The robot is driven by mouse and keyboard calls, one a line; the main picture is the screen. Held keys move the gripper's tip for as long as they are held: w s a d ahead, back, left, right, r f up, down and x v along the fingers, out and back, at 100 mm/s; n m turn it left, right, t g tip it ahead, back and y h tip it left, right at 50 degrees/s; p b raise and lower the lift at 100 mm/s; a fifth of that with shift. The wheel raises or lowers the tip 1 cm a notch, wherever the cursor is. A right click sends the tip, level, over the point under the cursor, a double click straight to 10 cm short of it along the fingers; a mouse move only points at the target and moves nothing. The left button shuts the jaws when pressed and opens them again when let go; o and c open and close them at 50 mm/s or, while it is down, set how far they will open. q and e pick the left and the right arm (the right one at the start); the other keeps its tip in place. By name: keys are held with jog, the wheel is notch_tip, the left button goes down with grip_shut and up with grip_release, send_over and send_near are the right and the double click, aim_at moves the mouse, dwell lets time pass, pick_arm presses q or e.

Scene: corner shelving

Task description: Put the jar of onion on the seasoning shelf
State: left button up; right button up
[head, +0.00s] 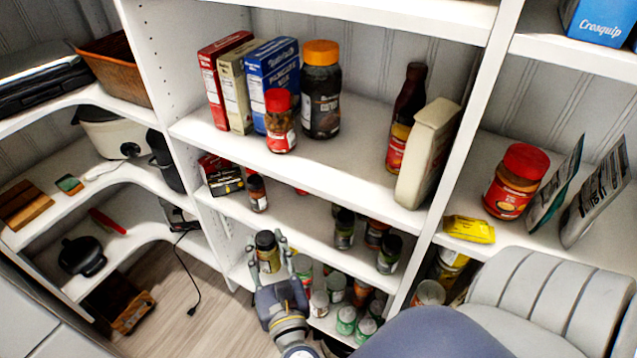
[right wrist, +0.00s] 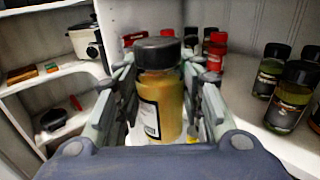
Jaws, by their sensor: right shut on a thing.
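The jar of onion, tan with a black lid and a white label, is in my right gripper (head: 270,246). It is upright between the fingers in the head view (head: 268,264) and in the right wrist view (right wrist: 160,90). The gripper is shut around its sides, in front of the shelves. The seasoning shelf (head: 290,212) seems to be the one with small spice jars (head: 344,228) (right wrist: 285,95). The held jar is at its front left in the head view. Whether its base touches anything is hidden. My left gripper is not in view.
The shelf above holds boxes and bottles.

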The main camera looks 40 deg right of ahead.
jog(key=shift+w+a+r+h, duration=0.3)
jog(key=shift+w+h, duration=0.1)
jog(key=shift+w, duration=0.05)
jog(key=shift+w+d+m, duration=0.15)
jog(key=shift+m, duration=0.15)
jog(key=w+d+f, duration=0.1)
jog(key=w+d, duration=0.1)
jog(key=d, duration=0.2)
jog(key=w+d+f+b, duration=0.1)
jog(key=w+d+f, duration=0.1)
jog(key=d, duration=0.3)
jog(key=w+d+f, duration=0.1)
jog(key=w+d, duration=0.1)
jog(key=d, duration=0.2)
jog(key=shift+w+d+f+b, duration=0.25)
jog(key=shift+d+f+b, duration=0.05)
jog(key=shift+d, duration=0.05)
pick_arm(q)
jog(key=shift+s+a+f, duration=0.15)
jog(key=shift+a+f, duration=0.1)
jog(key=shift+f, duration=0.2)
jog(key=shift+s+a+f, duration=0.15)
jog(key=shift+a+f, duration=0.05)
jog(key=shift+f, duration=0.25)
pick_arm(e)
jog(key=shift+f, duration=0.25)
